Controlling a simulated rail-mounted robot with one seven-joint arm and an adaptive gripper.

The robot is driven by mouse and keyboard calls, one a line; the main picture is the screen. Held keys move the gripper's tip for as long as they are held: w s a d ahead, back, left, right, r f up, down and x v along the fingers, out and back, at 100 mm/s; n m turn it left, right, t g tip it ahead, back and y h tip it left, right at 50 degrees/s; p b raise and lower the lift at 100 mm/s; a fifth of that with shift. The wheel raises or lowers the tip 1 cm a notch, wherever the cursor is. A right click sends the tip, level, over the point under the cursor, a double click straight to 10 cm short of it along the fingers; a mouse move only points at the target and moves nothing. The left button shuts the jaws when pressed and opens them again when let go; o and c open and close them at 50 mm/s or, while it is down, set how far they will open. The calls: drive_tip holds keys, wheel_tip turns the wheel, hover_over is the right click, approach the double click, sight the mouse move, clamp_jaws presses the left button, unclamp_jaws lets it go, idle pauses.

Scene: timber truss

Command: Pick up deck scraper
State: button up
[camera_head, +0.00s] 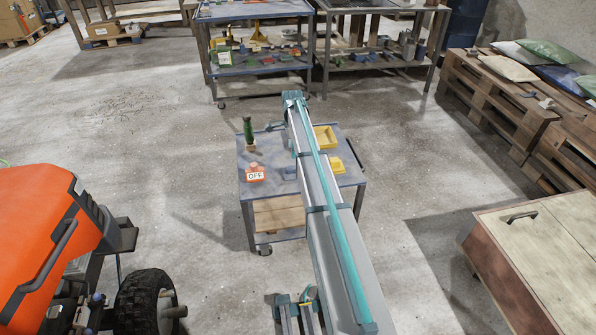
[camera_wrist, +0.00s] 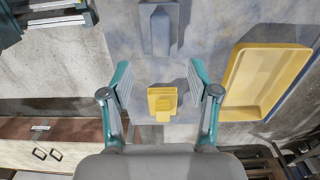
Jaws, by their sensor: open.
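A small yellow piece (camera_wrist: 163,103), a squarish plate with a narrower tab, lies on the blue-grey cart top (camera_wrist: 200,30). It looks most like the deck scraper, but I cannot tell for certain. It also shows in the head view, just right of my arm (camera_head: 337,165). In the wrist view my gripper (camera_wrist: 160,75) is open and empty, with the yellow piece in the gap between its fingers. I cannot tell the height between them. In the head view my arm hides the gripper.
A yellow tray (camera_wrist: 265,82) lies beside the piece; a blue-grey block (camera_wrist: 160,28) sits opposite. A green bottle-like item (camera_head: 247,128) and a red item marked OFF (camera_head: 255,173) stand on the cart's left. Floor around the cart is clear; a wooden cabinet (camera_head: 535,250) is right.

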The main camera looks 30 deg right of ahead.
sight(294, 167)
wheel_tip(294, 167, down, 11)
drive_tip(key=shift+d+r, duration=0.1)
drive_tip(key=shift+r, duration=0.05)
clamp_jaws()
idle(0.7)
